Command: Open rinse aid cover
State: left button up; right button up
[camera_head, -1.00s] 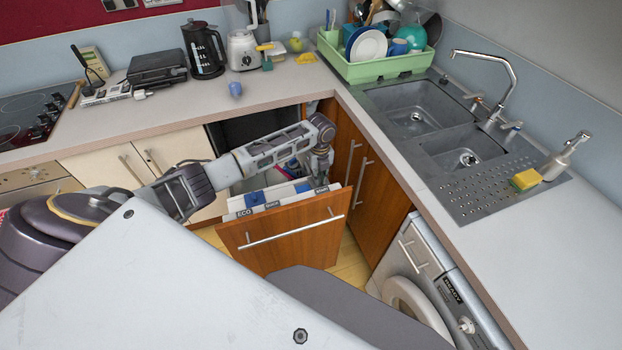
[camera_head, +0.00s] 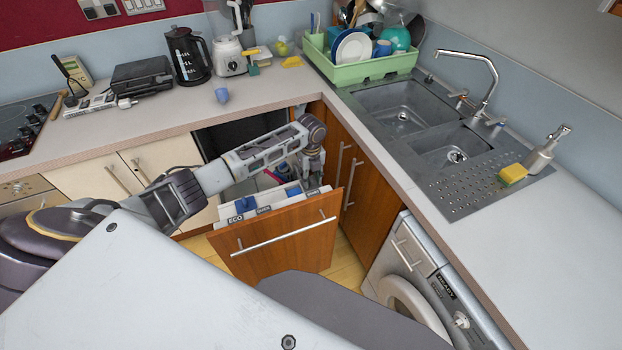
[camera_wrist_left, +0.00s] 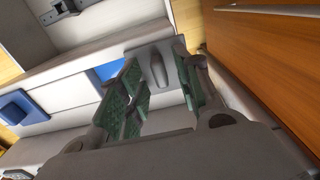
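The dishwasher door (camera_head: 300,250), with a wood front, hangs part way open at the inner corner of the kitchen. Its light inner side has blue parts and labels along the edge. My left gripper (camera_head: 314,172) reaches down over the right part of this inner side. In the left wrist view the gripper (camera_wrist_left: 157,62) is open, with green pads on its fingers. A grey raised oval piece (camera_wrist_left: 160,70), possibly the rinse aid cover, shows between the fingers, apart from them. A blue piece (camera_wrist_left: 17,106) lies to the left. My right gripper is not in view.
The counter edge and a wood cabinet (camera_head: 355,195) stand close to the right of the gripper. A washing machine (camera_head: 405,270) is in front of that cabinet.

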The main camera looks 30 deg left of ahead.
aim_at(311, 179)
pick_arm(q)
notch_tip(311, 179, up, 11)
dwell(0.6)
dwell(0.6)
